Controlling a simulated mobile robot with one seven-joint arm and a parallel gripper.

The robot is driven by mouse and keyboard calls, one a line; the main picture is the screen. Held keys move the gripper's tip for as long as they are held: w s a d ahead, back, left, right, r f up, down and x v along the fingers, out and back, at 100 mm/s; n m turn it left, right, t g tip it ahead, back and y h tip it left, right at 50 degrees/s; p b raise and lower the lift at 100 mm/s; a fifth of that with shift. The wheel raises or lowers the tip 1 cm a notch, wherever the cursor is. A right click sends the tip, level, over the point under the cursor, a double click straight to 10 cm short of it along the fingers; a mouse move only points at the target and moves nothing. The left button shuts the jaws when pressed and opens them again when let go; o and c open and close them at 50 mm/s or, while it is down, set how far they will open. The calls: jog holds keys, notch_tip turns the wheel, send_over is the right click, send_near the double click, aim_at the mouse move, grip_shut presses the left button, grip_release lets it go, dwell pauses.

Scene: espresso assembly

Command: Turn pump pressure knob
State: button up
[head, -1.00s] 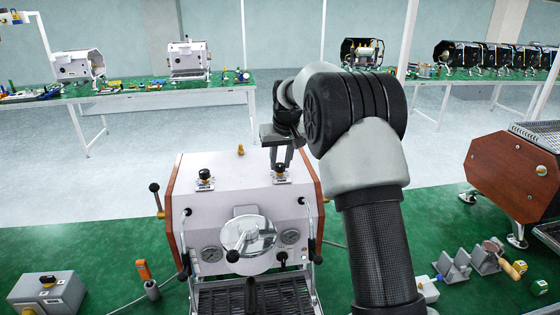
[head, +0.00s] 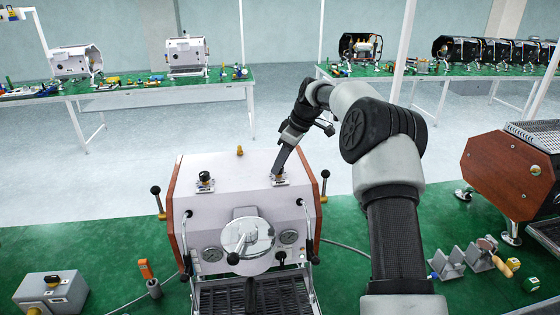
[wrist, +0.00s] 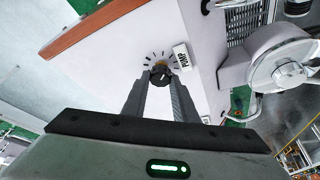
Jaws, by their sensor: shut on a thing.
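The white espresso machine (head: 230,190) with wooden side panels stands on the green table in the head view. The pump pressure knob (wrist: 160,74) is small and dark, with a ring of dial marks and a PUMP label (wrist: 181,56) beside it in the wrist view. In the head view it sits on the right of the machine's top, partly hidden by my fingers. My gripper (head: 279,174) comes down tilted from the upper right. In the wrist view, my gripper (wrist: 159,84) has its two fingers closed around the knob, one on each side.
A second black-topped knob (head: 205,178) and a brass fitting (head: 240,151) stand on the machine's top. The chrome group head (head: 246,238) is on its front. A wood-sided machine (head: 508,178) stands to the right. The air above the machine's left half is clear.

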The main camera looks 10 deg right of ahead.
jog(key=shift+w+n+g, duration=0.1)
jog(key=shift+n+g, duration=0.6)
jog(key=shift+n, duration=1.2)
jog(key=o, duration=1)
jog(key=shift+o, duration=0.2)
jog(key=shift+r, duration=0.1)
